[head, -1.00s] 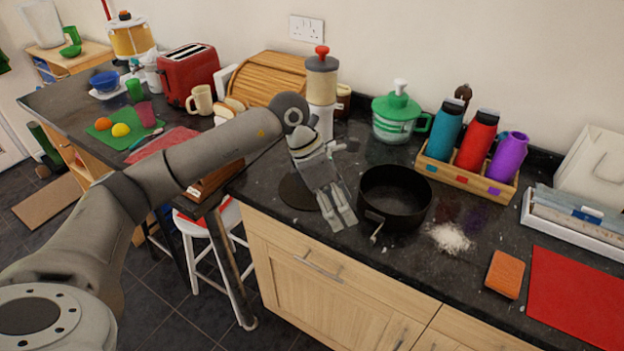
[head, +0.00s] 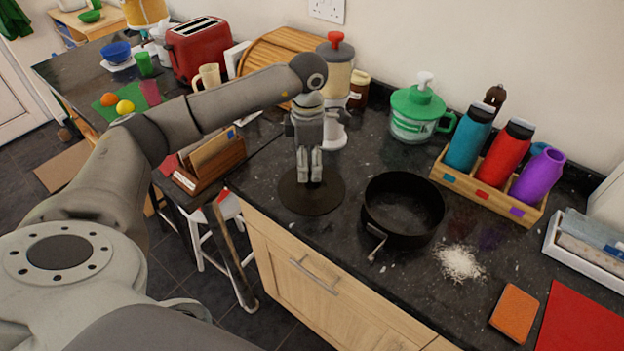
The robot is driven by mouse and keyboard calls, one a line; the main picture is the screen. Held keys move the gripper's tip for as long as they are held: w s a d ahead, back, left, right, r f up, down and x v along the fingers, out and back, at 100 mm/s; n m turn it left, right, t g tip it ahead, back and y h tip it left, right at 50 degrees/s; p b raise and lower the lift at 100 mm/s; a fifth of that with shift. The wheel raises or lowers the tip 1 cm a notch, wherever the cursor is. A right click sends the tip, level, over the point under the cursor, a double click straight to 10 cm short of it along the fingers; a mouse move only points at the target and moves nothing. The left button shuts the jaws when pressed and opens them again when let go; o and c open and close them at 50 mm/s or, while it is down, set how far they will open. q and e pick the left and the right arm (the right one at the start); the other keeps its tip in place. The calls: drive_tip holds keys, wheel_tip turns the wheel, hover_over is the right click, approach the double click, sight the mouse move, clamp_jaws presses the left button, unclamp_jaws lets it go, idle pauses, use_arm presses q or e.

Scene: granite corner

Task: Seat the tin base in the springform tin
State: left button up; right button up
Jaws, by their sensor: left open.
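The tin base (head: 318,205), a flat dark disc, lies on the dark worktop to the left of the springform tin. The springform tin (head: 372,215) is a black round ring with its latch facing the front edge. It stands apart from the disc, and its inside looks dark. My left gripper (head: 310,182) is open and points down over the tin base, its fingertips near the middle of the disc. I cannot tell whether the fingertips touch it. My right gripper is not in view.
White powder (head: 460,262) and an orange sponge (head: 514,312) lie right of the tin. A bottle crate (head: 480,185), a green-lidded container (head: 414,118) and a red-topped dispenser (head: 338,80) stand behind. A letter rack (head: 208,165) is at the left. The worktop's front edge is close.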

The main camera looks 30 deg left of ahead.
use_arm(q)
drive_tip(key=shift+f, duration=0.35)
drive_tip(key=shift+w+d+f+p, duration=0.1)
drive_tip(key=shift+w+f+p, duration=0.05)
drive_tip(key=shift+f+p, duration=0.15)
drive_tip(key=f+p, duration=0.2)
drive_tip(key=f, duration=0.2)
drive_tip(key=shift+d+f, duration=0.1)
drive_tip(key=shift+d, duration=0.1)
drive_tip(key=shift+f, duration=0.2)
drive_tip(key=c, duration=1.2)
drive_tip(key=shift+w, duration=0.1)
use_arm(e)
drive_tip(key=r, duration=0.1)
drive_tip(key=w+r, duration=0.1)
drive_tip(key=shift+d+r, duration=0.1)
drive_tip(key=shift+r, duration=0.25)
use_arm(q)
drive_tip(key=shift+r, duration=0.1)
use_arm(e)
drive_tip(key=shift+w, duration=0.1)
